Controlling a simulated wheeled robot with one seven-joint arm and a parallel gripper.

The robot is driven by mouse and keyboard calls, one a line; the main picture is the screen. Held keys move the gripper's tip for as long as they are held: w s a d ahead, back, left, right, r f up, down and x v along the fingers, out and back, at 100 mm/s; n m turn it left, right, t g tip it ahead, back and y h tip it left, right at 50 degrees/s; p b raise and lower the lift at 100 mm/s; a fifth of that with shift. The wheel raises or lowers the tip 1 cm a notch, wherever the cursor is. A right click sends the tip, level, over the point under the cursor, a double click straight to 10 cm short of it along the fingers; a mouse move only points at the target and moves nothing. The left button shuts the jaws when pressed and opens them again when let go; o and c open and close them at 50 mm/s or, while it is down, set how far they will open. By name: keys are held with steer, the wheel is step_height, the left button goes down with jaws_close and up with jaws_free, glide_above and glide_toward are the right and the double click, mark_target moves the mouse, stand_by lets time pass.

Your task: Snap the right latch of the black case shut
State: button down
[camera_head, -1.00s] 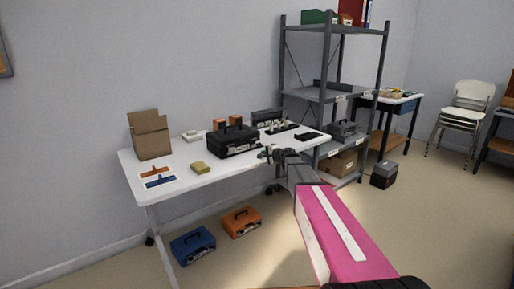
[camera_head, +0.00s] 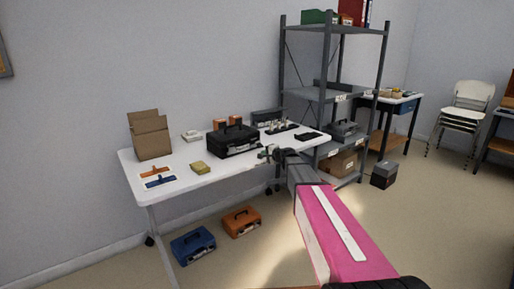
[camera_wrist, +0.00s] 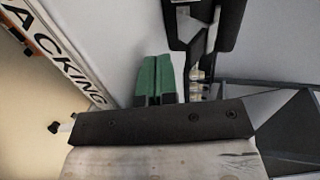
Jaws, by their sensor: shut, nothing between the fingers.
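The black case (camera_head: 232,139) stands on the white table (camera_head: 205,181) with its lid down and its handle on top. Its latches are too small in the head view to tell their state. My gripper (camera_head: 265,154) is just off the case's front right corner, near the table's front edge. In the wrist view my two green fingers (camera_wrist: 156,60) are together, shut and empty. Part of the black case (camera_wrist: 205,30) shows beyond them at the top; I cannot tell whether they touch it or which latch they face.
A cardboard box (camera_head: 151,137), a yellow block (camera_head: 200,168) and a dark flat item (camera_head: 307,136) are on the table. A grey shelf rack (camera_head: 335,95) stands behind its right end. Blue (camera_head: 193,244) and orange (camera_head: 241,221) cases lie on the floor below.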

steer(key=shift+w+a+r, duration=0.25)
steer(key=shift+w+a, duration=0.15)
steer(key=shift+w, duration=0.2)
stand_by(0.7)
steer(key=shift+s, duration=0.1)
stand_by(0.3)
steer(key=s+d, duration=0.4)
steer(key=s, duration=0.1)
steer(key=shift+s, duration=0.25)
stand_by(0.5)
steer(key=s+f+n+g+h, duration=0.2)
steer(key=s+f+n+g, duration=0.2)
steer(key=s+f, duration=0.45)
steer(key=s+f+n+g+h, duration=0.1)
steer(key=s+f+n+g, duration=0.3)
steer(key=s, duration=0.7)
steer(key=s+d+f+n+g+h, duration=0.1)
steer(key=s+d+f+g+h, duration=0.1)
steer(key=s, duration=0.6)
steer(key=s+d+f+n+g+h, duration=0.1)
steer(key=s+d+f+g+h, duration=0.1)
steer(key=s, duration=0.5)
step_height(320, 180, down, 3)
steer(key=shift+s+d+r+n+h, duration=0.1)
steer(key=shift+s+d+n+h, duration=0.3)
steer(key=shift+d+h, duration=0.55)
